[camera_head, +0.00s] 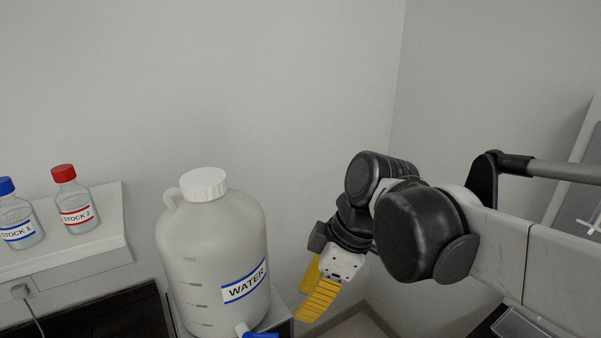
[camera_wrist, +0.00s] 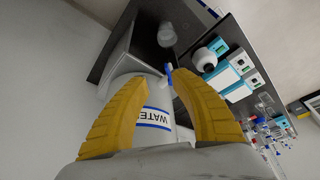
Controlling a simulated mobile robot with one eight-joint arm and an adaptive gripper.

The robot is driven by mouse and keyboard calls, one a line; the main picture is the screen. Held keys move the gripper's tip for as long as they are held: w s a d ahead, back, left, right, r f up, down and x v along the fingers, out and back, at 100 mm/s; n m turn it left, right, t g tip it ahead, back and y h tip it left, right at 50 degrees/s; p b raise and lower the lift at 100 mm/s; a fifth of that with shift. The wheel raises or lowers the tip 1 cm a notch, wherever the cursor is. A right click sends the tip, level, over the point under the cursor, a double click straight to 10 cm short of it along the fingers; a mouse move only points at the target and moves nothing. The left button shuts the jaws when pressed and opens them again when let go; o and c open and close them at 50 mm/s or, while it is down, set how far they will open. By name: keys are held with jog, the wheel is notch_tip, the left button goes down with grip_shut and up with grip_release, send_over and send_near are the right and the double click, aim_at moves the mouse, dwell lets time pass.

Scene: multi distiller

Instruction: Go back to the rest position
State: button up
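My gripper (camera_head: 318,290) shows in the head view to the right of the white water jug, its yellow fingers pointing down. In the wrist view my gripper (camera_wrist: 160,85) has its two yellow fingers spread apart with nothing between their tips, so it is open and empty. The jug (camera_head: 215,250), labelled WATER, stands upright with a white cap and a blue tap at its lower front. The jug also shows in the wrist view (camera_wrist: 122,70), beyond the fingers and apart from them as far as I can tell.
Two bottles, STOCK 1 (camera_head: 17,218) with a blue cap and STOCK 2 (camera_head: 74,203) with a red cap, stand on a white ledge (camera_head: 107,232) at left. A grey wall is behind. The wrist view shows teal-and-white boxes (camera_wrist: 229,75) and several small vessels (camera_wrist: 270,132).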

jog(key=s+d+f+m+t+h+b, duration=0.2)
jog(key=d+f+m+b, duration=0.3)
jog(key=d+f+m, duration=0.3)
jog(key=s+d+f+m+t+h+b, duration=0.2)
jog(key=d+f+m+t+b, duration=0.2)
jog(key=d+f+m, duration=0.4)
jog(key=shift+d+f+t+b, duration=0.15)
jog(key=shift+d+t+b, duration=0.15)
jog(key=shift+d+b, duration=0.7)
notch_tip(320, 180, up, 16)
jog(key=m+g+y+p, duration=0.4)
jog(key=m+g+p, duration=0.3)
jog(key=m+p, duration=1)
send_over(271, 334)
jog(key=d+b, duration=0.1)
jog(key=d, duration=0.3)
jog(key=m, duration=0.1)
jog(key=b+x, duration=0.2)
jog(key=x, duration=0.8)
jog(key=shift+s+a+b, duration=0.1)
jog(key=shift+a+b, duration=0.1)
jog(key=shift+b, duration=0.1)
